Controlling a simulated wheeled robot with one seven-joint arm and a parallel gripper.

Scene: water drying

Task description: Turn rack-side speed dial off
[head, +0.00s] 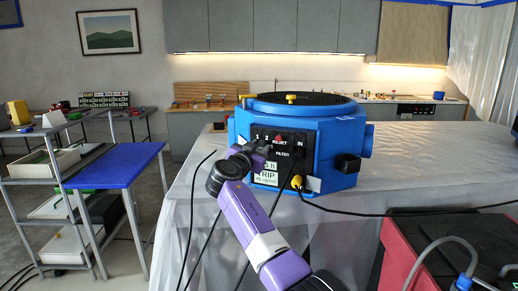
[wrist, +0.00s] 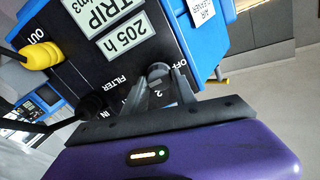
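A blue machine (head: 300,125) with a black control panel (head: 287,140) stands on the sheet-covered table. The speed dial cannot be made out in the head view, where my gripper (head: 255,150) covers the panel's left part. In the wrist view my gripper (wrist: 167,72) has its grey fingers at the panel, beside the "OFF" and "2" markings. A small round dark part (wrist: 157,87), perhaps the dial, shows between or just behind the fingers. Whether they press on it, and where the dial points, cannot be told.
A yellow plug (wrist: 40,55) and a black plug (wrist: 92,103) with cables sit in the panel in the wrist view. A red case (head: 400,240) stands front right. A rack with a blue shelf (head: 115,165) is at left. The covered table (head: 425,155) is largely clear at right.

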